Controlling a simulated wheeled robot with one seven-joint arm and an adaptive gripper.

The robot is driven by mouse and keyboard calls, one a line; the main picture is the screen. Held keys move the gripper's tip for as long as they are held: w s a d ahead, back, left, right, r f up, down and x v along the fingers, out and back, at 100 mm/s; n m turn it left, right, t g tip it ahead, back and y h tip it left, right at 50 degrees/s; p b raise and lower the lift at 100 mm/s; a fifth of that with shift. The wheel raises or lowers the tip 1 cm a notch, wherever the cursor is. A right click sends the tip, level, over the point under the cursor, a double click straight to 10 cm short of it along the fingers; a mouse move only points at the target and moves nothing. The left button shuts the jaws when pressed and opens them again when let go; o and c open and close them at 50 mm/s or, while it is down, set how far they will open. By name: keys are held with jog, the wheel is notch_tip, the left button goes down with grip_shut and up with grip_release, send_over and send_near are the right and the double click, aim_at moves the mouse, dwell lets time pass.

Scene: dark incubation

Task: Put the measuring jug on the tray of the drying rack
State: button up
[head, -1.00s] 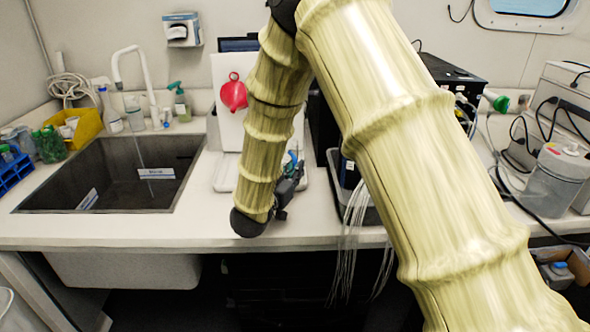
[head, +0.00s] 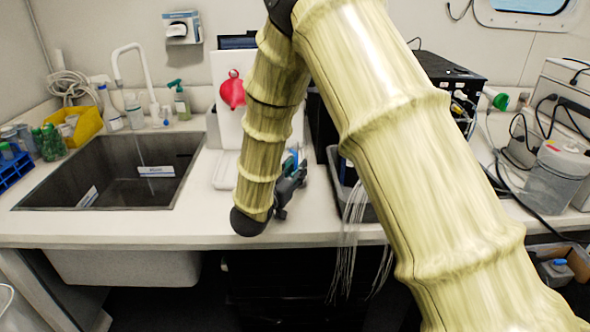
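The drying rack is a white upright board (head: 229,84) behind the counter's front part, right of the sink. Its pale tray (head: 224,171) shows at the foot of the board, partly covered by my arm. A red vessel (head: 232,92) hangs on the board's face; I cannot tell if it is a jug or a funnel. I cannot make out a measuring jug for certain. My gripper (head: 294,170), dark with blue parts, is low over the counter, right of my forearm and the visible tray. Its fingertips are too small and partly hidden, so its opening and any load are unclear.
A dark sink (head: 112,172) lies left, with a white tap (head: 134,68) behind it. A yellow bin (head: 86,126) and bottles stand at the back left. A grey bin with hanging cables (head: 354,200) is right of my gripper. A translucent container (head: 556,178) stands far right.

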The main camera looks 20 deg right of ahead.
jog(key=shift+s+f, duration=0.15)
jog(key=shift+f, duration=0.3)
jog(key=shift+r, duration=0.1)
jog(key=shift+r, duration=0.25)
jog(key=shift+a+r, duration=0.1)
jog(key=shift+a, duration=0.1)
jog(key=v, duration=0.7)
jog(key=b+v, duration=0.1)
jog(key=v, duration=0.3)
jog(key=shift+s+a+r, duration=0.15)
jog(key=shift+r, duration=0.2)
